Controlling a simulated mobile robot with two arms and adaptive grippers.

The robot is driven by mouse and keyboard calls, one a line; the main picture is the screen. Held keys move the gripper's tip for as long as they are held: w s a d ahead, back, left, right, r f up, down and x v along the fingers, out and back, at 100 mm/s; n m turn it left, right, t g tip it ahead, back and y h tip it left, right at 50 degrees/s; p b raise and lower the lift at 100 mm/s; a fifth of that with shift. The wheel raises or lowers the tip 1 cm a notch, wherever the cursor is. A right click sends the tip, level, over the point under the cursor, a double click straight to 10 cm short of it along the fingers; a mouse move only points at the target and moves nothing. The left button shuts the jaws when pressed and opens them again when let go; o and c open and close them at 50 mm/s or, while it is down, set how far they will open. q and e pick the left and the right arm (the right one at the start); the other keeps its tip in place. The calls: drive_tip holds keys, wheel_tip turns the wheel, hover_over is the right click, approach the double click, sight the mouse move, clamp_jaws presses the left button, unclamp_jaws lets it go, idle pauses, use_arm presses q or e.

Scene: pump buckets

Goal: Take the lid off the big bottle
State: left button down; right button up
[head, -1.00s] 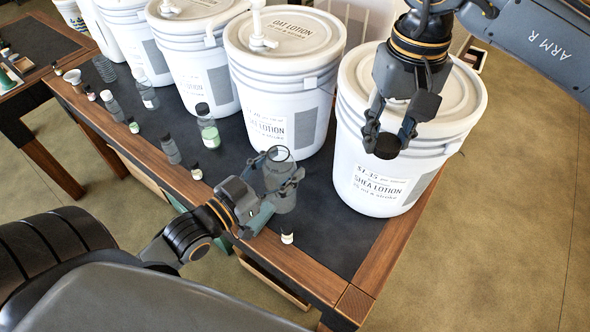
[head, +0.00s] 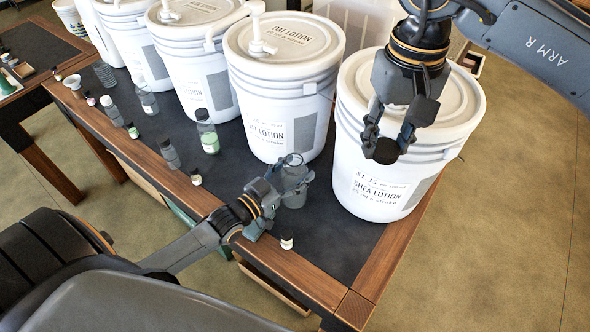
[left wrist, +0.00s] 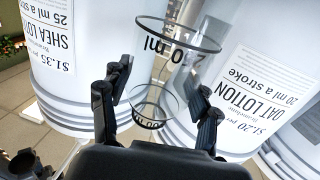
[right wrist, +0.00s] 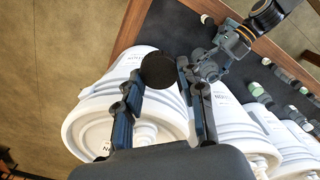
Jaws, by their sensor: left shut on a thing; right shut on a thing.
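The big bottle (head: 293,183) is clear, grey-tinted and open at the top. It stands upright at the table's front, before the oat lotion bucket. My left gripper (head: 287,190) is shut around its body; in the left wrist view its open rim (left wrist: 180,32) faces the camera between the fingers. The dark round lid (head: 386,151) is apart from the bottle, held in my right gripper (head: 388,140) in front of the shea lotion bucket. The lid also shows between the fingertips in the right wrist view (right wrist: 160,71).
White lotion buckets, including shea lotion (head: 380,185) and oat lotion (head: 270,120), line the back of the dark table. A tiny vial (head: 287,241) stands near the front edge. Several small bottles stand at left. The table's front right corner (head: 355,305) is bare.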

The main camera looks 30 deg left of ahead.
use_arm(q)
drive_tip(key=shift+r, duration=0.1)
drive_tip(key=shift+c, duration=1.7)
unclamp_jaws()
drive_tip(key=shift+f, duration=0.2)
drive_tip(key=shift+r, duration=0.1)
